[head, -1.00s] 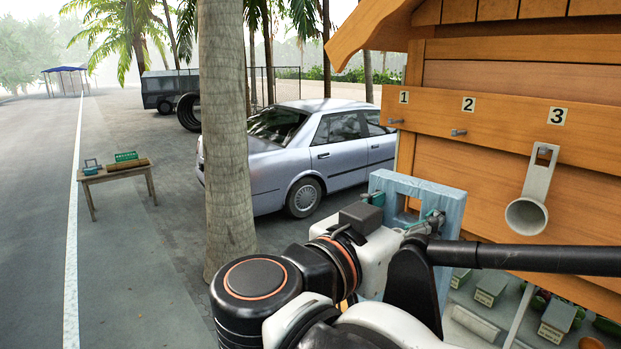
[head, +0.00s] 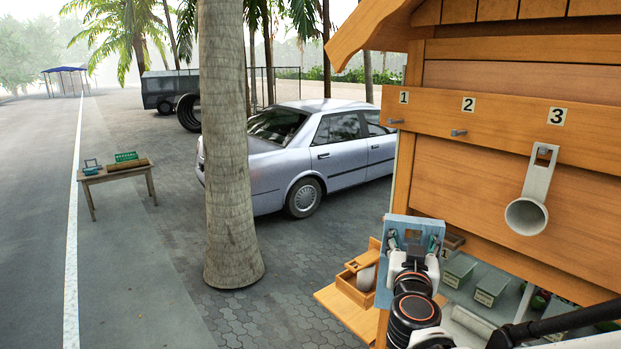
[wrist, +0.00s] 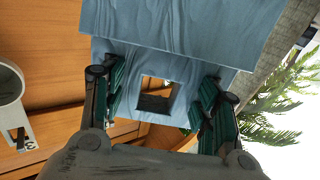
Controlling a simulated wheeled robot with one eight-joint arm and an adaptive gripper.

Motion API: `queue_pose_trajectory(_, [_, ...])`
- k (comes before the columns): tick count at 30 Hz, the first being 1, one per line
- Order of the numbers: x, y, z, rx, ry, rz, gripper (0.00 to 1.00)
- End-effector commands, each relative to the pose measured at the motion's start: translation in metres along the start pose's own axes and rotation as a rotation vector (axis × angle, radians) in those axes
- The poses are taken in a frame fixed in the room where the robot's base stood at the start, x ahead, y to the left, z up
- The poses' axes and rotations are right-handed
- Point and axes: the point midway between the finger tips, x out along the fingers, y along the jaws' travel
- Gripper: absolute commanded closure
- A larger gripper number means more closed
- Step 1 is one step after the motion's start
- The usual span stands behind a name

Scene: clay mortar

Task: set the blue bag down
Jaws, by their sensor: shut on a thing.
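The blue bag is a pale blue, wavy-patterned block-like piece with a square hole; in the head view (head: 396,228) it is in the air in front of the wooden stall's lower left corner. In the wrist view the blue bag (wrist: 190,30) fills the top middle. My gripper (wrist: 162,100) is shut on it, with dark green finger pads on either side of the square hole. In the head view my gripper (head: 414,246) partly covers the bag. Its underside is hidden, and I see no clear contact with the shelf below.
A wooden ledge (head: 343,312) carries a wooden box (head: 347,290) with a pale round thing. A grey scoop (head: 534,190) hangs under number 3; pegs 1 (head: 396,121) and 2 (head: 459,133) are bare. Small grey boxes (head: 490,285) stand inside the stall. A tree trunk (head: 228,150) stands left.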

Motion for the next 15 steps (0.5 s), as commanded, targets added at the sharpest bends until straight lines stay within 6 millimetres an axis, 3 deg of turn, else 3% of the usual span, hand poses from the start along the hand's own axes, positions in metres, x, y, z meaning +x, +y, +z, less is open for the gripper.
queue_pose_trajectory(9, [0.063, 0.01, 0.048, 0.0, 0.0, -0.138, 0.69])
queue_pose_trajectory(15, [0.093, 0.012, 0.071, 0.0, 0.0, -0.214, 0.69])
